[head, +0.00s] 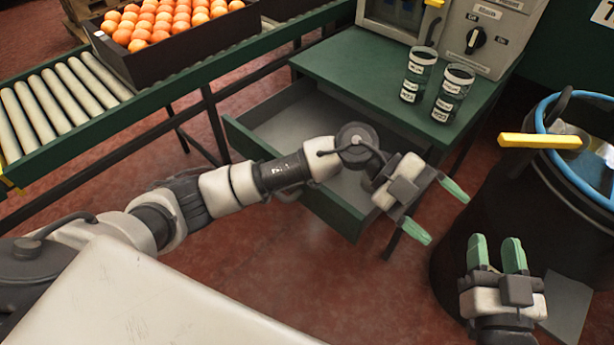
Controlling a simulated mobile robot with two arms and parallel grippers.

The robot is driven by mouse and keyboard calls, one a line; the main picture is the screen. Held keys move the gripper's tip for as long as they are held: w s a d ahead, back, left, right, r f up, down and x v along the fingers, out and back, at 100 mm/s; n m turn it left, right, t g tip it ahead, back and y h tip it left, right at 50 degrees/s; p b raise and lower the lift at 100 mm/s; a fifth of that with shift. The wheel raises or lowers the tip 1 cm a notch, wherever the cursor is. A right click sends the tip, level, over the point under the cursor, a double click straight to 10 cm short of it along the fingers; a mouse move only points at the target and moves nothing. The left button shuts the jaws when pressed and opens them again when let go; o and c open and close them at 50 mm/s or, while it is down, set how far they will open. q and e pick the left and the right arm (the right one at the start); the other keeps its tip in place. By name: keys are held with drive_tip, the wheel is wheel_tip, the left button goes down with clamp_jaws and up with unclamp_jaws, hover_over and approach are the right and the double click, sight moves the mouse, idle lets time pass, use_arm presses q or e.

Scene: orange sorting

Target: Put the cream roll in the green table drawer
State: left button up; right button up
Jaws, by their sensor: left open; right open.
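The green table (350,62) has its drawer (347,219) pulled open toward me. The part of the drawer's grey inside that shows is empty; my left arm hides the rest. I cannot make out a cream roll in this view. My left gripper (436,209) is open and empty, in front of the table to the right of the drawer, its green-tipped fingers well apart. My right gripper (496,252) is open and empty at the lower right, beside the black bin, with its fingers pointing up the picture.
Two dark labelled cups (418,75) (452,93) stand on the table before a control machine (478,40). A black bin (480,205) with a blue rim and yellow handle (540,141) stands right. A crate of oranges (180,57) sits by the roller conveyor (60,100) at left.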

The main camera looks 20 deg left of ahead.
use_arm(q)
drive_tip(key=s+a+r+n+t+h, duration=0.2)
drive_tip(key=a+r+n+t+h, duration=0.2)
drive_tip(key=r+n+t+h, duration=0.7)
drive_tip(key=s+a+f+n+t+y, duration=0.1)
drive_tip(key=a+f+n+t+y, duration=0.4)
drive_tip(key=a+n+y, duration=0.3)
drive_tip(key=a+f+n+t+y, duration=0.5)
drive_tip(key=a+n+t+y, duration=0.2)
drive_tip(key=y, duration=0.6)
drive_tip(key=shift+s+a+f+n, duration=0.35)
drive_tip(key=shift+a+n, duration=0.6)
drive_tip(key=shift+n, duration=0.15)
